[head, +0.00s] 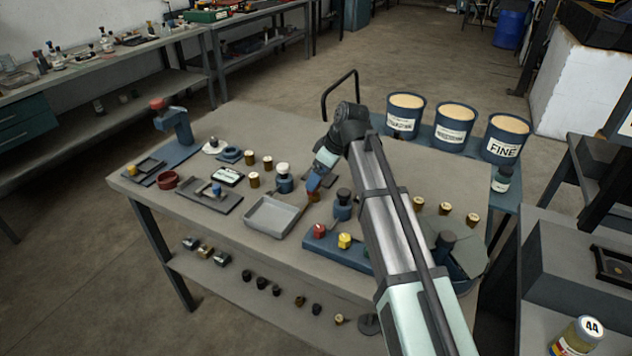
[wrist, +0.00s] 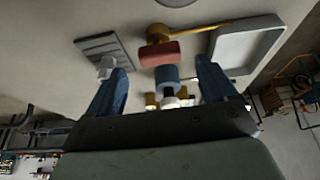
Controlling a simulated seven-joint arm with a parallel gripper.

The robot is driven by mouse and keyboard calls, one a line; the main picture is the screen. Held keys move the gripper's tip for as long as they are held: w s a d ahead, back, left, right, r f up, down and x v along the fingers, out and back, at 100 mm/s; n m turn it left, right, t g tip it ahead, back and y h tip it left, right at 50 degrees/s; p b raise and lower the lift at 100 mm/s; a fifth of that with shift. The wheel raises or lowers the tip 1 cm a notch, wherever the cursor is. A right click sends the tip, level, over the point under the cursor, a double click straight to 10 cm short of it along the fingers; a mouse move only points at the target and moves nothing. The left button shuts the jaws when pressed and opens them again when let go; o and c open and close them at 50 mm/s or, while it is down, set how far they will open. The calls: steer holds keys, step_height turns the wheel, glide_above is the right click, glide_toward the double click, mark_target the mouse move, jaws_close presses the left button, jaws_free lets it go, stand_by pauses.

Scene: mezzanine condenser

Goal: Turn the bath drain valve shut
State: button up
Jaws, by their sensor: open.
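My gripper (head: 314,184) is over the middle of the bench, pointing down. In the wrist view its two blue fingers stand apart, with my gripper's opening (wrist: 163,63) between them. A small fitting that looks like the drain valve shows there: a red block (wrist: 160,52), a blue cylinder (wrist: 167,75) and a yellow pipe or lever (wrist: 187,31). The red block lies between or just beyond the fingertips; I cannot tell whether they touch it. In the head view only a small orange-red part (head: 313,196) shows below my gripper. The valve's turn position is unclear.
A grey tray (head: 270,217) stands close beside my gripper. A grooved plate (wrist: 104,50) is by one finger in the wrist view. A blue-capped jar (head: 343,205) and a blue block with red and yellow knobs (head: 330,248) stand near my arm. Three labelled tubs (head: 455,123) are behind.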

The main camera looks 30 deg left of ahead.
steer(key=shift+x, duration=1.8)
steer(key=shift+c, duration=0.5)
steer(key=c, duration=1)
steer(key=shift+o, duration=0.2)
